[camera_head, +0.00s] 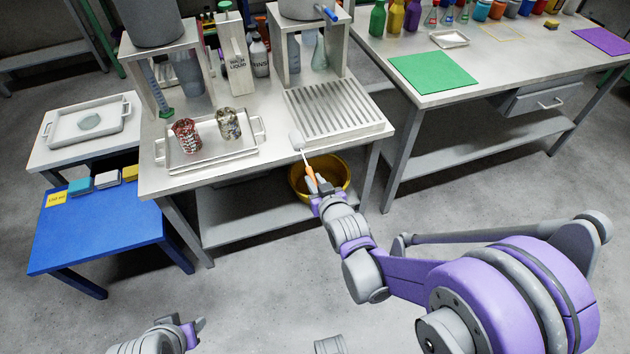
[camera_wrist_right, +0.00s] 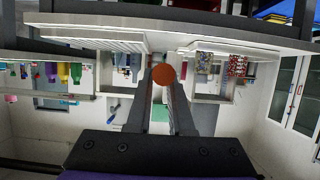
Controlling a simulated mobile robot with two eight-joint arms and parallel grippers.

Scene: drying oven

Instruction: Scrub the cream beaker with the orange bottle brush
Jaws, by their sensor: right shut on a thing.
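The orange bottle brush (camera_head: 309,173) has an orange handle and a pale bristle head, which points up and away beside the front edge of the grey table. My right gripper (camera_head: 316,188) is shut on its handle, in front of that edge. In the right wrist view the round orange handle end (camera_wrist_right: 163,75) shows between the fingers (camera_wrist_right: 161,92). A mottled cream and dark beaker (camera_head: 228,124) stands on the metal tray, left of the brush; it seems to be the cream beaker. A red and white mottled beaker (camera_head: 186,136) stands beside it. My left gripper (camera_head: 192,330) is low at the left; its jaws are unclear.
The metal tray (camera_head: 215,155) has raised handles. A ribbed drainboard (camera_head: 335,109) lies to its right, with a yellow basin (camera_head: 340,172) below. Wash and rinse bottles and two raised stands fill the back. A blue table (camera_head: 95,235) with sponges stands left.

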